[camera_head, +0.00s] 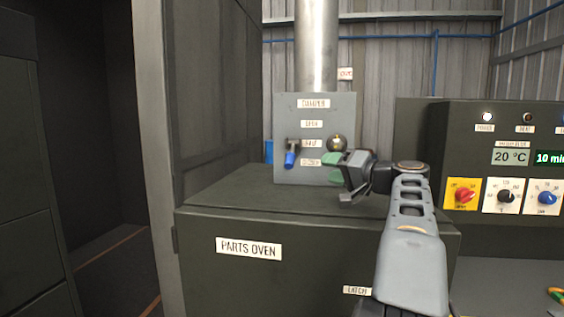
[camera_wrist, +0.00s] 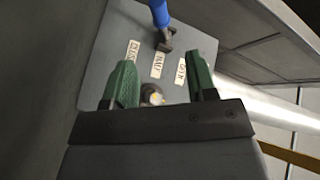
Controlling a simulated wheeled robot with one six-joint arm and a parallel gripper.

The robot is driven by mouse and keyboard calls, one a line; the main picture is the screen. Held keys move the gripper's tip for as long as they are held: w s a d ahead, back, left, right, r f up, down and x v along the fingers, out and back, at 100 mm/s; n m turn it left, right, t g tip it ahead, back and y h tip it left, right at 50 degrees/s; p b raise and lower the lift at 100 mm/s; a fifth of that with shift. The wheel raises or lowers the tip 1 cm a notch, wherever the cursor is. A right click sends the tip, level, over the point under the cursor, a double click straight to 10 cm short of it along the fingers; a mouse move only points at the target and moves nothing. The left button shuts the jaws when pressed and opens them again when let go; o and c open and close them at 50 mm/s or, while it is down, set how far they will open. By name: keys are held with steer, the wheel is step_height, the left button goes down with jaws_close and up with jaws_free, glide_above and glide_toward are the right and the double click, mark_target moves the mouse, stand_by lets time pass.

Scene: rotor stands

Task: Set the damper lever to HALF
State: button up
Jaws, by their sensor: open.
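The grey damper panel (camera_head: 284,118) stands on the oven top, labelled OPEN at the top, HALF in the middle and a lowest label that reads as CLOSED. The damper lever has a blue handle (camera_head: 290,158) at the panel's left; it tilts downward, its height between HALF and the lowest label. In the wrist view the blue handle (camera_wrist: 158,12) is at the top, its metal arm beside HALF. My gripper (camera_head: 335,168) has green fingers spread open in front of the panel's lower right, apart from the lever. It also shows in the wrist view (camera_wrist: 160,60), empty.
A round metallic knob (camera_head: 337,142) on the panel's right shows between my fingers in the wrist view (camera_wrist: 152,94). A steel duct (camera_head: 316,45) rises behind the panel. The parts oven (camera_head: 310,262) lies below; a control box with dials (camera_head: 508,198) stands right.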

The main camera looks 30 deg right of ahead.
mark_target(291, 161)
steer(key=p+x, duration=0.3)
steer(key=x, duration=1.1)
steer(key=shift+w+d, duration=0.1)
steer(key=shift+w, duration=0.2)
jaws_close()
